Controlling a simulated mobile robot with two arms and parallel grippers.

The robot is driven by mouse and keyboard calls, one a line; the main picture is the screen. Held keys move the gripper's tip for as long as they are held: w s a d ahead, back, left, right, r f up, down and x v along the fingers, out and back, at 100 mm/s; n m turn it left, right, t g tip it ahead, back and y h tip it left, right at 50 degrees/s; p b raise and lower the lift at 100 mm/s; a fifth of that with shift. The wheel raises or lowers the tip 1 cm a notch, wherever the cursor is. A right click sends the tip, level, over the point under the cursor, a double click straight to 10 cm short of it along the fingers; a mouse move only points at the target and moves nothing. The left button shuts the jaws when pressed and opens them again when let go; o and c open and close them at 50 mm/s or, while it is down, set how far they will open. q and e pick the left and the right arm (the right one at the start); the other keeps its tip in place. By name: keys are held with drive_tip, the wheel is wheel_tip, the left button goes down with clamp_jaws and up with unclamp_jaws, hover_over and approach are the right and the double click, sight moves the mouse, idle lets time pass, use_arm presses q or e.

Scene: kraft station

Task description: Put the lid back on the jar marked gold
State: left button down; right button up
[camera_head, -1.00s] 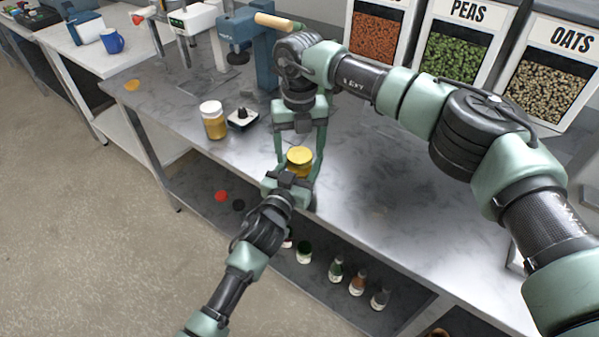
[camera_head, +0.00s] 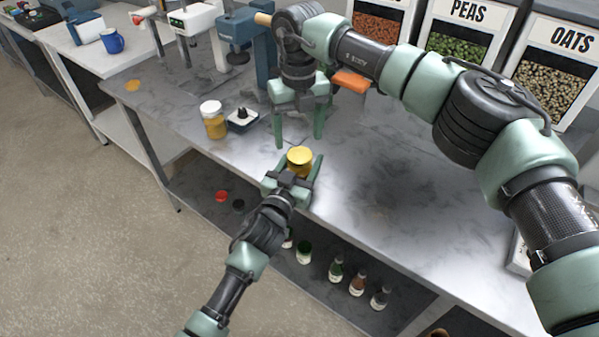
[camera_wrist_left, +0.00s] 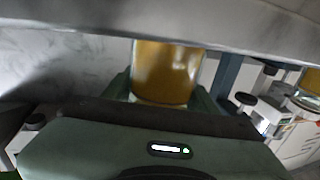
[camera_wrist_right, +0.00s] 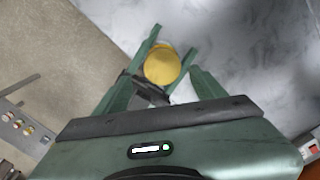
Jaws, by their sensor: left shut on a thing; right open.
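The jar (camera_head: 299,169) with amber contents stands near the front edge of the bench in the head view. A round yellow lid (camera_head: 300,155) sits on its top and looks level; its seam is too small to judge. No marking is readable. My left gripper (camera_head: 296,168) is shut on the jar, whose amber side (camera_wrist_left: 165,72) fills the middle of the left wrist view. My right gripper (camera_head: 299,140) is open and empty just above and behind the lid. In the right wrist view the lid (camera_wrist_right: 162,65) shows between the spread fingers, apart from them.
A white-lidded jar (camera_head: 213,121) and a small dark-topped device (camera_head: 242,120) stand left on the bench. A blue vise (camera_head: 240,35) is behind. Bins of peas (camera_head: 455,55) and oats (camera_head: 548,85) line the back. A red disc (camera_head: 221,196) and bottles (camera_head: 337,268) are on the lower shelf.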

sight(299, 154)
use_arm(q)
drive_tip(key=shift+f, duration=0.15)
use_arm(e)
drive_tip(key=n, duration=0.2)
drive_tip(key=r+n, duration=0.1)
drive_tip(key=n, duration=0.1)
drive_tip(key=shift+a, duration=0.15)
drive_tip(key=n, duration=0.2)
drive_tip(key=r+n, duration=0.1)
drive_tip(key=n, duration=0.3)
drive_tip(key=r+n, duration=0.1)
drive_tip(key=shift+d, duration=0.3)
drive_tip(key=shift+f, duration=0.15)
drive_tip(key=shift+f, duration=3.9)
drive_tip(key=c, duration=1.5)
drive_tip(key=o, duration=1.7)
